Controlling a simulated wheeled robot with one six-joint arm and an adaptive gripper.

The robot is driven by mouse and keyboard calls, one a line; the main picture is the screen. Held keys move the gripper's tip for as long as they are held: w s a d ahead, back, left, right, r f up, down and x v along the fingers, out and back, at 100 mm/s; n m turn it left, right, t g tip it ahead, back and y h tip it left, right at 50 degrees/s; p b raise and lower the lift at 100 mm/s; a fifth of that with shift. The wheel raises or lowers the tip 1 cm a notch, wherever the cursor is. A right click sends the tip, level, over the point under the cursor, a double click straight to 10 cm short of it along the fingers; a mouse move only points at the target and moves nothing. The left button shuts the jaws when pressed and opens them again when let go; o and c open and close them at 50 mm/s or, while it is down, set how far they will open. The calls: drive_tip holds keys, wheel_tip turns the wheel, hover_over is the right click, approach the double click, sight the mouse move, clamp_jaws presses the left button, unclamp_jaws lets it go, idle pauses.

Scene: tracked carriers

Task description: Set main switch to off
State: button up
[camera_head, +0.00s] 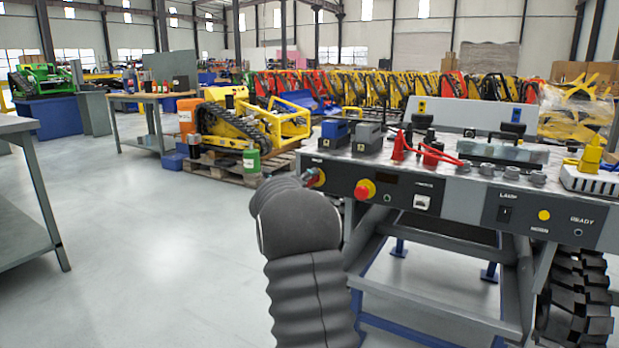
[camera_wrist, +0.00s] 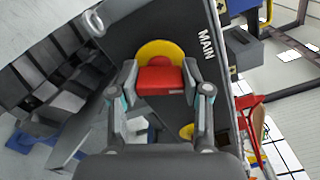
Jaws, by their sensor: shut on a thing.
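The main switch is a red handle (camera_wrist: 158,79) on a yellow round plate (camera_wrist: 160,48), beside the word MAIN on a dark panel in the wrist view. My gripper (camera_wrist: 163,88) is shut on the red handle, one finger at each end of it. In the head view my gripper (camera_head: 314,178) is at the left end of the control panel (camera_head: 445,200), below the MAIN label. There my grey arm and gripper cover most of the switch. The handle's exact turn angle is hard to tell.
A red button on a yellow base (camera_head: 365,189) is just right of the switch. A rocker switch (camera_head: 505,214) is further right. Open floor (camera_head: 170,230) lies to the left.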

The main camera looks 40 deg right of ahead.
drive_tip(key=shift+f+n+p, duration=0.1)
drive_tip(key=shift+n+p, duration=0.95)
drive_tip(key=shift+n, duration=1.25)
drive_tip(key=o, duration=1.2)
drive_tip(key=shift+c, duration=0.2)
drive_tip(key=shift+a, duration=0.3)
drive_tip(key=v, duration=1.1)
drive_tip(key=shift+s+a, duration=0.15)
drive_tip(key=shift+s, duration=0.05)
